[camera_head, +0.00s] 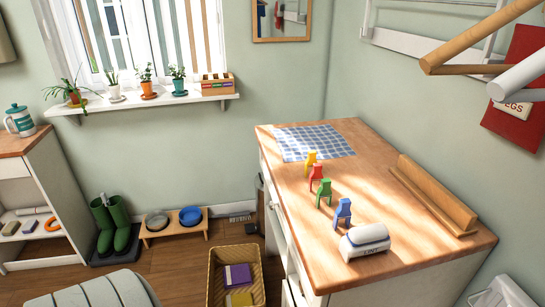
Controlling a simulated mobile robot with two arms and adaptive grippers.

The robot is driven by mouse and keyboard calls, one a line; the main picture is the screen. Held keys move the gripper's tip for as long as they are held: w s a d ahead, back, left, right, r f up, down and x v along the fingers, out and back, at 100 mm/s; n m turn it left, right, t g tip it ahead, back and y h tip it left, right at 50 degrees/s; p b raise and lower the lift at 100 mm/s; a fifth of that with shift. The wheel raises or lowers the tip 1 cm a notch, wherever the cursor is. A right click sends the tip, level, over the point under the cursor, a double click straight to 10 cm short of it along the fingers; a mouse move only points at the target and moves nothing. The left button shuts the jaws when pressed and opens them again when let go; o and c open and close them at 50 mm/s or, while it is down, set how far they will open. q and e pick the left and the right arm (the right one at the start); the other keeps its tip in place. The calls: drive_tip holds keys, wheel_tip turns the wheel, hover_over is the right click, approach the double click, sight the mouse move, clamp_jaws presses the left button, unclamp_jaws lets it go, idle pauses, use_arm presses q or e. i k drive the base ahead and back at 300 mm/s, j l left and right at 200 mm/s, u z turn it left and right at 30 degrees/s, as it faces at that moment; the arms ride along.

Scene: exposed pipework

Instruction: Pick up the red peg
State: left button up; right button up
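The red peg (316,177) stands upright on the wooden worktop (288,190). It is in a slanting row with a yellow peg (310,161) behind it, and a green peg (324,193) and a blue peg (342,213) in front of it. The red peg is close to the yellow and green pegs; I cannot tell if any of them touch. Neither of my grippers is in view.
A white lint container (365,241) stands near the blue peg. A checked cloth (314,142) lies at the back. A wooden ledge (432,195) runs along the right. Rails (490,40) and a red bag (518,115) hang upper right. A basket (221,277) sits on the floor.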

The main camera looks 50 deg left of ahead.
sight(316, 175)
drive_tip(key=j+u, duration=0.15)
drive_tip(key=u, duration=0.3)
drive_tip(key=k+j+u, duration=0.1)
drive_tip(key=u, duration=0.4)
drive_tip(key=k+j+z, duration=0.1)
drive_tip(key=z, duration=1.4)
drive_tip(key=u, duration=1.45)
